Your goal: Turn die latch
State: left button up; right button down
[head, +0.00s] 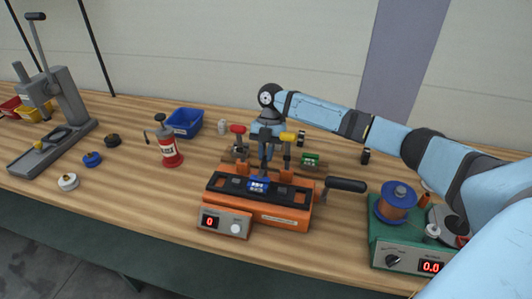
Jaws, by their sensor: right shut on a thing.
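An orange bench machine (270,213) with a black top plate stands at the middle of the table. A small blue block with white markings (258,184) sits at the middle of its black top. Two upright posts stand behind it, one with a red knob (238,129) and one with a yellow knob (287,137). My right gripper (264,171) points down between these posts, its fingertips shut at the blue block; the exact contact is too small to see. I cannot tell which part is the die latch. My left gripper is out of view.
A black-handled lever (345,185) sticks out right of the machine.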

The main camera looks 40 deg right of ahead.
jog(key=p, duration=0.1)
jog(key=m+p, duration=0.2)
jog(key=shift+s+d+r+t+y+p, duration=0.15)
jog(key=shift+s+r+t+y+p, duration=0.05)
jog(key=shift+r+t+y+p, duration=0.1)
jog(key=shift+s+f+m+t+p, duration=0.15)
jog(key=shift+m+t+p, duration=0.25)
jog(key=shift+m+p, duration=0.65)
jog(key=shift+s+d+m+t+p, duration=0.15)
jog(key=shift+m+t+p, duration=0.15)
jog(key=shift+m+p, duration=0.45)
jog(key=c, duration=1.2)
grip_release()
jog(key=shift+f+y, duration=0.1)
jog(key=shift+y, duration=0.2)
jog(key=shift+o, duration=0.2)
